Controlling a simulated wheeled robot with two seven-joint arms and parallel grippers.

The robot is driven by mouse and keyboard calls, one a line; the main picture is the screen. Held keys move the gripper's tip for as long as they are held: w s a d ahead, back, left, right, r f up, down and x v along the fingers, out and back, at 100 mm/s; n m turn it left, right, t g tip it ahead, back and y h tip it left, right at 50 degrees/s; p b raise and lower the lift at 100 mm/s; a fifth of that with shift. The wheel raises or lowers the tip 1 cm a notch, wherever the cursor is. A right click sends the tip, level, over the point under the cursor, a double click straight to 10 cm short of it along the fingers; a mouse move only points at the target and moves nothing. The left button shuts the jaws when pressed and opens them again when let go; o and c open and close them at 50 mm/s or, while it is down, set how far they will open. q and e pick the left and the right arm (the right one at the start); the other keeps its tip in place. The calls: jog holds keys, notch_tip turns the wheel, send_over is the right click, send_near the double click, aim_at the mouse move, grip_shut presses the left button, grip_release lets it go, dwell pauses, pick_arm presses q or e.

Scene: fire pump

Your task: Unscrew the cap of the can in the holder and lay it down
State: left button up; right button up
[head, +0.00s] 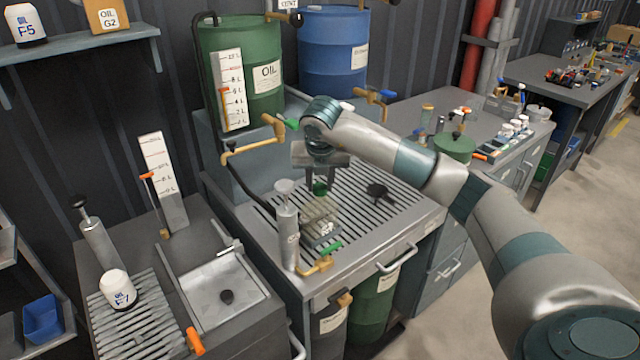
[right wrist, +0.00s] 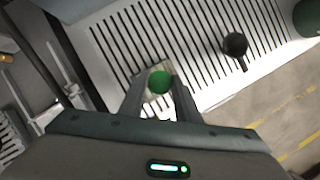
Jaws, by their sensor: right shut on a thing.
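A pale, see-through can (head: 320,214) stands upright on the slatted grate, in a low grey holder (head: 322,236). A green cap (head: 320,188) is at the top of the can. It also shows in the right wrist view (right wrist: 159,82), between the fingers. My right gripper (head: 320,182) points down from above and is shut on the green cap. Whether the cap is still seated on the can's neck or slightly lifted cannot be told. The gripper body hides part of the can in the wrist view. My left gripper is in neither view.
The slatted grate (head: 354,218) has free room right of the can. A black knobbed thing (head: 378,191) lies there. A grey hand pump (head: 287,225) and a brass tap with green handle (head: 325,256) stand close left and in front. Hose and brass pipes run behind.

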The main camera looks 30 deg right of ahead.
aim_at(320, 187)
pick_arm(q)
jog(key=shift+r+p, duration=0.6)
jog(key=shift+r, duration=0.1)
pick_arm(e)
jog(key=shift+r, duration=1.85)
